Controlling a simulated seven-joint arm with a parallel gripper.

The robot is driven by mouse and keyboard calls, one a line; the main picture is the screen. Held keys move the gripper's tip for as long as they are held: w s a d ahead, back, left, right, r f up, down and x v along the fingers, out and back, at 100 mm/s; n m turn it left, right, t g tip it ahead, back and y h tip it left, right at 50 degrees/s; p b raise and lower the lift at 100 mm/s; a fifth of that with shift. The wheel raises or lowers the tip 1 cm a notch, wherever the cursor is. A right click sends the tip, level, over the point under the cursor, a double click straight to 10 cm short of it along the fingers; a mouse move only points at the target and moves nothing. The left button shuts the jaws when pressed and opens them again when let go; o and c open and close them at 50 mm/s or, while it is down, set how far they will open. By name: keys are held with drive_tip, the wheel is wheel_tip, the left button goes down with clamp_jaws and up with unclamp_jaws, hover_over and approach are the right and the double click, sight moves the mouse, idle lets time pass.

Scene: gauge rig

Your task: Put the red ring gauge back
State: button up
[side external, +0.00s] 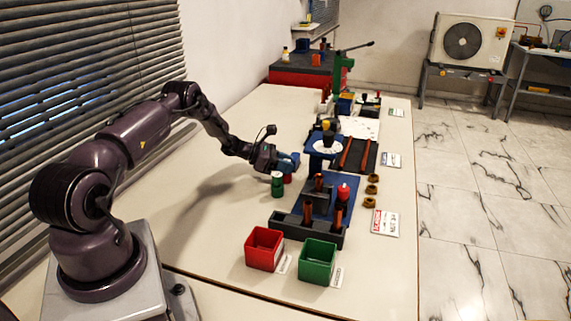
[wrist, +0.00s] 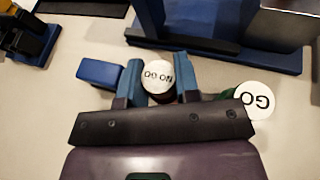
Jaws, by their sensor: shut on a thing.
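The red ring gauge (side external: 287,178) shows as a small red piece beneath my gripper, partly hidden by the green gauge (side external: 277,184). In the wrist view its white top reads "NO GO" (wrist: 158,75). My gripper (side external: 290,164) has its blue fingers on both sides of it and is shut on it. I cannot tell whether it touches the table. The green gauge stands upright on the table; its white "GO" top (wrist: 257,97) is right of the fingers in the wrist view.
A dark blue fixture (side external: 283,222) with orange-brown posts and a red-topped piece (side external: 344,191) lies to the right. A red bin (side external: 264,248) and green bin (side external: 317,262) stand in front.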

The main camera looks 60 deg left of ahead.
drive_tip(key=o, duration=1)
drive_tip(key=shift+s+a+r, duration=0.1)
drive_tip(key=shift+s+r, duration=0.05)
drive_tip(key=shift+r, duration=0.05)
drive_tip(key=v, duration=1.1)
drive_tip(key=d+r+m+g, duration=0.8)
drive_tip(key=d+r+m, duration=0.8)
drive_tip(key=d+r, duration=0.7)
drive_tip(key=s+d+r+m+y, duration=0.1)
drive_tip(key=s+d+m+y, duration=0.1)
drive_tip(key=s+d+m, duration=0.2)
drive_tip(key=s+d+r+m+y, duration=0.1)
drive_tip(key=s+d+m, duration=0.4)
drive_tip(key=s, duration=0.3)
drive_tip(key=s+d+r+m+t+y, duration=0.1)
drive_tip(key=s+d+m+y, duration=0.1)
drive_tip(key=s+d+m, duration=0.3)
drive_tip(key=shift+s+r+m+y, duration=0.3)
drive_tip(key=shift+s+r+m, duration=0.1)
drive_tip(key=shift+s+m, duration=0.15)
